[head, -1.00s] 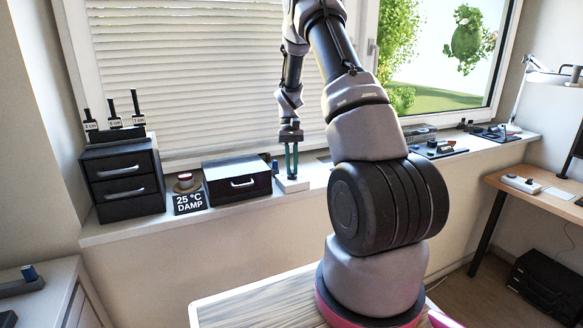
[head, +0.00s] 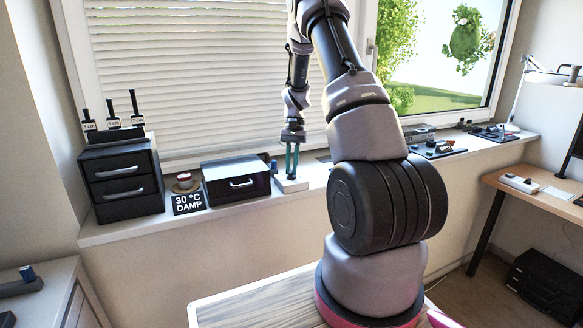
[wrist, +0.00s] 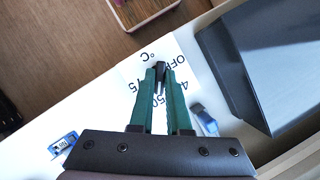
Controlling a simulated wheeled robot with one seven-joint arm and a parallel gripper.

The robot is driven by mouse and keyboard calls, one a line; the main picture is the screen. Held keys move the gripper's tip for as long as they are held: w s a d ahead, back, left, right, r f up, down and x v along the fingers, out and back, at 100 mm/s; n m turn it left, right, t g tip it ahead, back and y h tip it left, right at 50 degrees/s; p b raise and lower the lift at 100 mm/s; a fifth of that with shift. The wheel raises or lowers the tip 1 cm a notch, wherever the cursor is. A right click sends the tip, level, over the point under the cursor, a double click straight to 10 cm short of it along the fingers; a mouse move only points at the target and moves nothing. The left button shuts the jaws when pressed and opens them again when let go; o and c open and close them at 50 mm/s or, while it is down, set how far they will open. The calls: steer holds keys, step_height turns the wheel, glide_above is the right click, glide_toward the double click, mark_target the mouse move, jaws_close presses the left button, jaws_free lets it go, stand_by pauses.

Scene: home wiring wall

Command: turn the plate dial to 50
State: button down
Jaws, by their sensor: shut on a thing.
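The plate dial (wrist: 160,72) is a small dark knob on a white plate marked °C, OFF and numbers, partly hidden by my fingers. The 50 shows beside the fingers; where the pointer aims I cannot tell. My gripper (wrist: 159,75) points down with its green fingers shut on the knob. In the head view my gripper (head: 291,176) stands over the white plate (head: 292,186) on the sill, right of the black box. A black sign (head: 188,203) on the sill reads 30 °C DAMP.
A black box with a handle (head: 236,181) stands close left of my gripper, with a drawer unit (head: 123,179) further left. A red-topped round item (head: 184,182) sits behind the sign. Small blue items (wrist: 204,119) lie near my fingers. The window blind is behind.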

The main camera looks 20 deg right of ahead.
steer(key=c, duration=0.9)
jaws_free()
steer(key=shift+r, duration=0.1)
steer(key=v, duration=1)
steer(key=shift+w+d+r, duration=0.1)
steer(key=shift+r, duration=0.2)
steer(key=s+a+r+n+t, duration=0.1)
steer(key=s+a+r+t, duration=0.1)
steer(key=s+a+r, duration=0.3)
steer(key=s+a+r+t, duration=0.1)
steer(key=s+r, duration=0.2)
steer(key=r, duration=0.4)
steer(key=s+a+r+n+t, duration=0.1)
steer(key=s+a+r+t, duration=0.1)
steer(key=s+a+r, duration=0.3)
steer(key=s+a+r+t, duration=0.1)
steer(key=s+t, duration=0.1)
steer(key=s, duration=0.3)
steer(key=s+a+r+t, duration=0.1)
steer(key=s+a+t, duration=0.1)
steer(key=s, duration=0.3)
steer(key=s+a+r+t, duration=0.1)
steer(key=s+t, duration=0.1)
steer(key=s, duration=0.4)
steer(key=shift+s+a+r+n+h, duration=0.1)
steer(key=shift+a+r+n+h, duration=0.05)
steer(key=shift+r+n+h, duration=0.2)
